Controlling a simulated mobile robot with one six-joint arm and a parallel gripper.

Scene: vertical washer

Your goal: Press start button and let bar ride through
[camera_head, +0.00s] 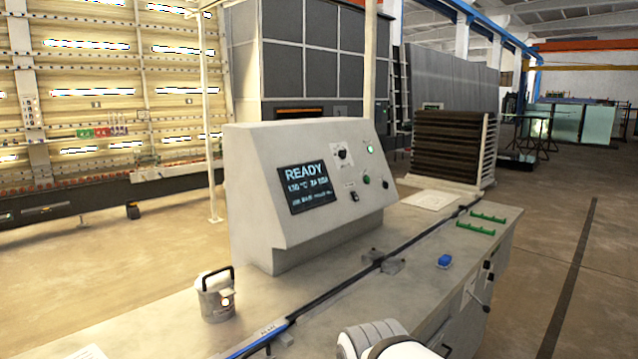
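A grey control console (290,240) stands on the long workbench (160,325). Its screen (309,188) reads READY above smaller text. On the sloped panel right of the screen are a dark knob (342,153), a lit green light or button (370,149), a green button (366,180), a small switch (354,196) and a dark button (385,184). Which one is the start button is not readable. A dark rail (340,284) runs along the bench, and a blue-and-white bar (262,338) lies on its near end. A white part of my arm shows at the bottom; my gripper is not visible.
A white canister (215,298) with a dark handle stands left of the rail. A blue block (444,261) and two green racks (475,228) lie right of it. A dark stacked unit (453,148) stands at the far end. Open floor (535,260) lies to the right.

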